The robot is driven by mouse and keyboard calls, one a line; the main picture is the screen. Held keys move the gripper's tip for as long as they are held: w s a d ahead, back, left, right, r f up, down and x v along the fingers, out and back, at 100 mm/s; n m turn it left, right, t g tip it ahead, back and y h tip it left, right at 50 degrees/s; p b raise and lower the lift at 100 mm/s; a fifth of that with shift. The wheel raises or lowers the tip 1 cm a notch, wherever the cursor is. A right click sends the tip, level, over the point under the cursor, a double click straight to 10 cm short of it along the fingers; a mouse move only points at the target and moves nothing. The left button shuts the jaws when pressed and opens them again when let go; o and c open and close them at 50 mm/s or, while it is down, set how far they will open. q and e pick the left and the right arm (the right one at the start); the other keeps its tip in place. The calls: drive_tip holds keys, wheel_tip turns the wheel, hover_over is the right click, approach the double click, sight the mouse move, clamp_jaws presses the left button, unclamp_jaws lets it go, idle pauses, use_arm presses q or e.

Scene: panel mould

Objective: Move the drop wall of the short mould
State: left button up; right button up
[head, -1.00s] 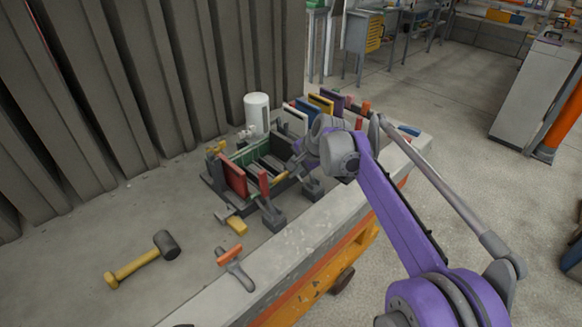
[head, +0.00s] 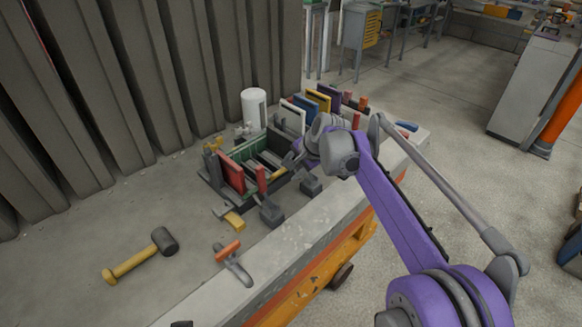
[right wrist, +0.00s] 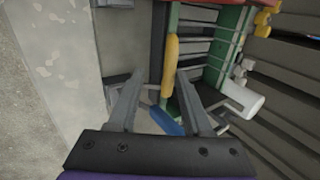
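The mould (head: 214,184) is a dark open box with green walls and cross slats, standing on the bench. A red panel (head: 231,173) stands upright at its near left end. I cannot tell which wall is the drop wall. My right gripper (head: 290,163) is low at the mould's right side, its tips partly hidden in the head view. In the right wrist view the right gripper (right wrist: 162,85) is open, with a yellow bar (right wrist: 171,66) beyond and between its fingers. A blue piece (right wrist: 168,122) shows between the fingers; contact is unclear. My left gripper is not seen.
A mallet (head: 140,257) and an orange-handled tool (head: 230,257) lie on the bench (head: 190,290) at the front left. Several coloured panels (head: 318,101) stand behind the mould, beside a white cylinder (head: 254,108). A ribbed wall (head: 150,80) bounds the back.

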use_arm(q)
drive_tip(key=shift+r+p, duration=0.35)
use_arm(e)
drive_tip(key=v, duration=1)
drive_tip(key=shift+s+d+r, duration=0.15)
drive_tip(key=shift+s+r, duration=0.05)
drive_tip(key=shift+r, duration=0.15)
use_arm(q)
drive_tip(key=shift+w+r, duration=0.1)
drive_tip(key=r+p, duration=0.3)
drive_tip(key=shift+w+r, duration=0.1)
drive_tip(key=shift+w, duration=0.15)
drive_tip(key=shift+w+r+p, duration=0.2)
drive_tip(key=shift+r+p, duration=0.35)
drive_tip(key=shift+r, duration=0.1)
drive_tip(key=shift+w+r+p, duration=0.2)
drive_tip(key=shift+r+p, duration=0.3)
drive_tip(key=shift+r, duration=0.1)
use_arm(e)
drive_tip(key=s+d+f+n+h, duration=0.1)
drive_tip(key=s+d+f+n, duration=0.1)
drive_tip(key=s, duration=0.9)
drive_tip(key=s+d+f+n+h, duration=0.1)
drive_tip(key=s+d+f+n, duration=0.2)
drive_tip(key=s+f, duration=0.3)
drive_tip(key=s+d+f+n+h, duration=0.2)
drive_tip(key=s+f+n, duration=0.3)
drive_tip(key=s, duration=1.1)
drive_tip(key=shift+d, duration=0.65)
drive_tip(key=shift+s, duration=0.15)
